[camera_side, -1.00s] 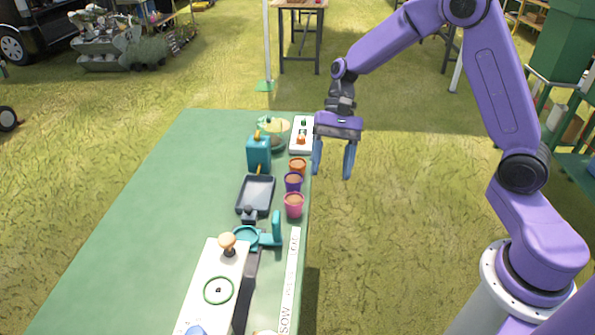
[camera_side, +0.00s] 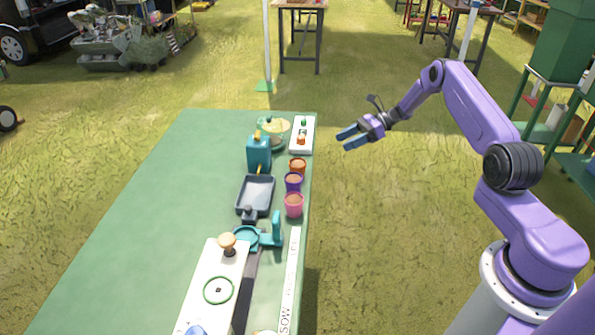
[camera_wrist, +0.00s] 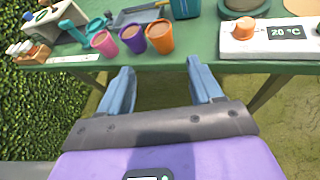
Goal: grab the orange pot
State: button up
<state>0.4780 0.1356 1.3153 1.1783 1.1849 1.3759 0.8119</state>
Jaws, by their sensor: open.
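The orange pot (camera_side: 298,165) stands upright near the right edge of the green table, filled with brown soil.
A purple pot (camera_side: 293,181) stands right beside the orange one, then a pink pot (camera_side: 294,205). A white box with an orange knob (camera_side: 301,135) and a teal container (camera_side: 258,152) are near it. A dark tray (camera_side: 256,194) lies left of the pots.

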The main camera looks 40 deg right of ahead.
aim_at(299, 165)
jog(key=x, duration=1.7)
jog(key=shift+a+r, duration=0.1)
jog(key=c, duration=0.7)
